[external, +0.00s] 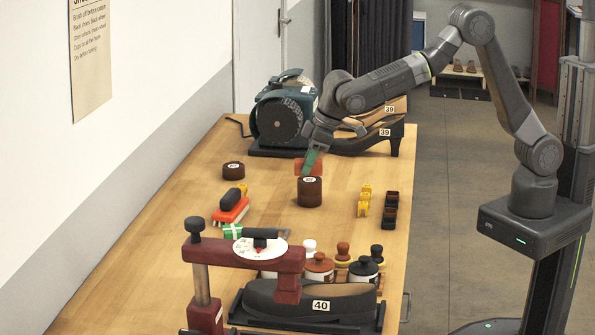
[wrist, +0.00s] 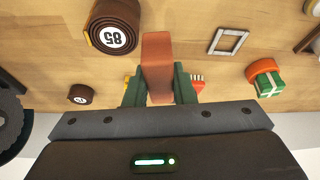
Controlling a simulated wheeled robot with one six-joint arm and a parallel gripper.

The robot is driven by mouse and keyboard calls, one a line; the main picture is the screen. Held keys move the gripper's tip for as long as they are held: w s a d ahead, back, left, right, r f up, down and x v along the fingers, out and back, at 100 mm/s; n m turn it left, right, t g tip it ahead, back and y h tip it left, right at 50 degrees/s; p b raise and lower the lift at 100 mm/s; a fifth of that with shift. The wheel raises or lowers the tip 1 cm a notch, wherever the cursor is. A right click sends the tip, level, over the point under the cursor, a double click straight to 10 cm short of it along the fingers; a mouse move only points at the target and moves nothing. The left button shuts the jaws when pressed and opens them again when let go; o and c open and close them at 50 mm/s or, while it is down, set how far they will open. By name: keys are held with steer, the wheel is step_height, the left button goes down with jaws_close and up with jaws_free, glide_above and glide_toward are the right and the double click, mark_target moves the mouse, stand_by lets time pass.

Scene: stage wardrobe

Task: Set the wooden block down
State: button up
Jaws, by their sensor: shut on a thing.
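The wooden block (wrist: 157,62) is reddish brown and sits between the green fingers of my gripper (wrist: 159,86) in the wrist view. My gripper (external: 311,160) is shut on it. In the external view the block (external: 300,166) shows just behind and above the larger dark rolled strap (external: 310,192), partly hidden by the fingers. In the wrist view the strap roll (wrist: 114,30) lies to the left of the block. I cannot tell how far the block is above the wooden table (external: 190,210).
A green grinding machine (external: 283,115) and dark shoes (external: 370,140) are behind. A red clamp stand (external: 240,258) is in front. Bare wood shows left of the larger roll.

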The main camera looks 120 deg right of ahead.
steer(key=w+a+n+y+b, duration=0.1)
steer(key=w+a+n+b, duration=0.15)
steer(key=a, duration=1.25)
steer(key=p, duration=0.1)
glide_above(333, 237)
steer(key=s, duration=0.1)
steer(key=f, duration=0.6)
steer(key=shift+s+a, duration=0.1)
steer(key=shift+a, duration=0.25)
steer(key=shift+f+p, duration=0.35)
steer(key=shift+f, duration=1.65)
steer(key=shift+f, duration=0.1)
steer(key=shift+f, duration=0.2)
steer(key=o, duration=1)
steer(key=shift+r, duration=0.1)
